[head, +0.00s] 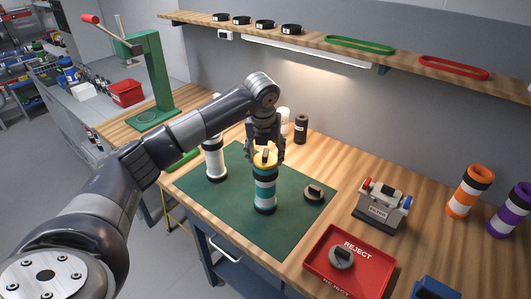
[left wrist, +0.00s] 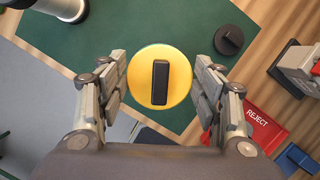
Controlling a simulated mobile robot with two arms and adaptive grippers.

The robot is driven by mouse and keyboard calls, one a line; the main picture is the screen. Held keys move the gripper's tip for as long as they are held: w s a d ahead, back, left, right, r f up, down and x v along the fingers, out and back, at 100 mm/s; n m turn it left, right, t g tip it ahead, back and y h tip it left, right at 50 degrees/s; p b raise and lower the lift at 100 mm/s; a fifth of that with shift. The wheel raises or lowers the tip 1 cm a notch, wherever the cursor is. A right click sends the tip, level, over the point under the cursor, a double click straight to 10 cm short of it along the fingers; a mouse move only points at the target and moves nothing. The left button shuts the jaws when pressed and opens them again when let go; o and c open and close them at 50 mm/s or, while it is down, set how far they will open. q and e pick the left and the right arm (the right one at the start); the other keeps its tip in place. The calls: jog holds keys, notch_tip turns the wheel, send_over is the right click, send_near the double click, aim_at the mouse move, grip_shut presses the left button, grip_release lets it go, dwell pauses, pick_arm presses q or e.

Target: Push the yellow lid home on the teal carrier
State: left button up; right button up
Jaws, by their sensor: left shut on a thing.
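The teal carrier (head: 265,194), a tube with teal, white and dark bands, stands upright on the green mat (head: 232,218). The yellow lid (head: 264,160) sits at its top, and I cannot tell whether there is a gap under it. In the left wrist view the lid (left wrist: 146,66) is a round yellow disc with a black bar handle and hides the carrier below. My right gripper is not in view.
A white tube (head: 213,163) stands to the left on the mat, and a dark lid (head: 314,193) lies to the right. A grey device (head: 381,205) and a red reject tray (head: 318,262) are further right. A green press (head: 153,80) stands at the left.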

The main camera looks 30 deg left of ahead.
pick_arm(q)
jog(key=shift+f, duration=0.35)
jog(key=o, duration=1.1)
jog(key=shift+o, duration=0.2)
jog(key=shift+r, duration=0.15)
jog(key=shift+r, duration=0.3)
jog(key=v, duration=1.1)
jog(key=shift+r, duration=0.1)
